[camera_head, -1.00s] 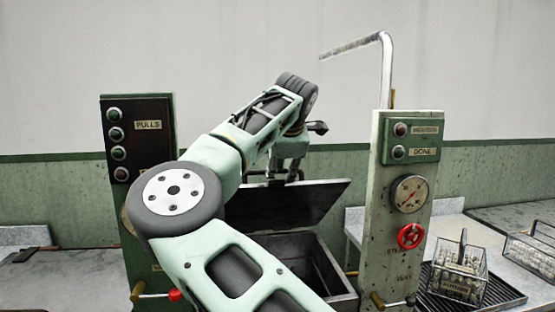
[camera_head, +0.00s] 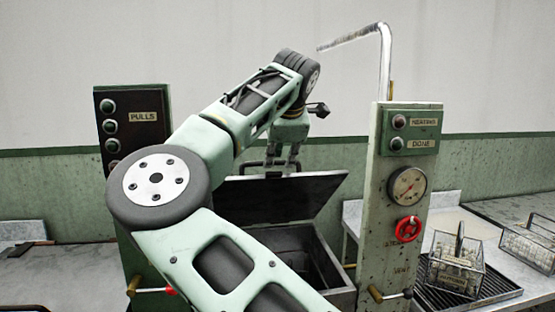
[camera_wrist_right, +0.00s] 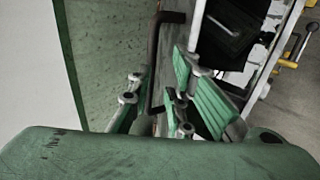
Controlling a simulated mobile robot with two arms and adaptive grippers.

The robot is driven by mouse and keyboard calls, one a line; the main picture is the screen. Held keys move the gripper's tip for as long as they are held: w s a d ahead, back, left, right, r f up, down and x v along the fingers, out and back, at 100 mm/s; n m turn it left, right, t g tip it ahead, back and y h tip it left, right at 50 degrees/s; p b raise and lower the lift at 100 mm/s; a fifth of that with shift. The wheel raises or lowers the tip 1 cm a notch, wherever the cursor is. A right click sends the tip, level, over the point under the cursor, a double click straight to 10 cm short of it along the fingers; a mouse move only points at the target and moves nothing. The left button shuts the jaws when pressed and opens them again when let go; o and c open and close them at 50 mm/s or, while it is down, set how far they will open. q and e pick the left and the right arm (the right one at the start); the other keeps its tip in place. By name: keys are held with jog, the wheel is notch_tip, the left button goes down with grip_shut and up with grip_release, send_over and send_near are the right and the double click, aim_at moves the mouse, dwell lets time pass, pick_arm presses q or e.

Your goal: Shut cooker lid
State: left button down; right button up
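The dark cooker lid (camera_head: 285,203) stands raised and tilted back over the open metal cooker (camera_head: 333,265) in the head view. A dark bar handle (camera_head: 254,167) runs along the lid's upper edge. My right gripper (camera_head: 284,168) points down at this handle from above. In the right wrist view, the bent handle bar (camera_wrist_right: 155,60) runs between the two green fingers of my right gripper (camera_wrist_right: 160,100). The fingers are spread, with visible gaps beside the bar; contact is unclear. My right arm hides part of the cooker's left side. My left gripper is out of view.
A left control post (camera_head: 133,130) and a right post (camera_head: 400,200) with a gauge (camera_head: 407,186) and red valve wheel (camera_head: 408,229) flank the cooker. A bent pipe (camera_head: 386,65) rises behind. Wire baskets (camera_head: 455,267) stand at right.

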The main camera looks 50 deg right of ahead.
jog(key=shift+s+a+r, duration=1.55)
jog(key=shift+s+r, duration=0.05)
jog(key=shift+s, duration=0.2)
